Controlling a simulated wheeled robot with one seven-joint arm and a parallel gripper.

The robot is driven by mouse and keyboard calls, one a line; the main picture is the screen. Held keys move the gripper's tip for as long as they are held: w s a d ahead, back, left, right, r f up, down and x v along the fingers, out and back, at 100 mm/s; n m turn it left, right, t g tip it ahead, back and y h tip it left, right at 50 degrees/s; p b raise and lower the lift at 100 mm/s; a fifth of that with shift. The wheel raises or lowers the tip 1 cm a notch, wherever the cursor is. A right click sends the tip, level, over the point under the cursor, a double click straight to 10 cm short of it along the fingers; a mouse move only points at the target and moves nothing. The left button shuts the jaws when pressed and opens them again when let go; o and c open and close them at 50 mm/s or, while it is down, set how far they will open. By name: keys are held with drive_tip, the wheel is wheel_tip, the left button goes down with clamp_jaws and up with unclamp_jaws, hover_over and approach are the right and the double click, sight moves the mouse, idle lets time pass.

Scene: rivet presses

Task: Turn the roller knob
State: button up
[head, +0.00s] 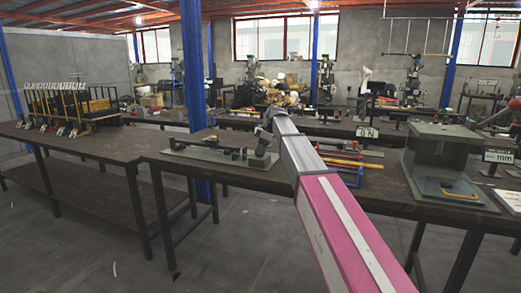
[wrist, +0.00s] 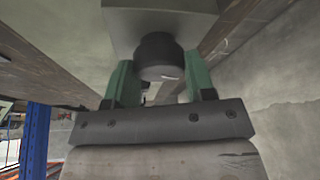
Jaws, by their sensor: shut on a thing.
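In the wrist view, a round black knob (wrist: 158,52) sticks out of a grey block (wrist: 150,20). My gripper (wrist: 161,68) has one green finger on each side of the knob and is shut on it. The knob's far side is hidden. The knob cannot be made out there behind my gripper and arm.
The dark table (head: 235,178) also bears several coloured bars (head: 350,165) right of my arm and a large grey-green machine (head: 440,160) farther right. A rack with yellow parts (head: 85,105) stands on the left table. A blue post (head: 194,75) rises behind.

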drive_tip(key=o, duration=0.9)
drive_tip(key=shift+r, duration=0.1)
drive_tip(key=v, duration=1)
drive_tip(key=shift+d+r, duration=0.25)
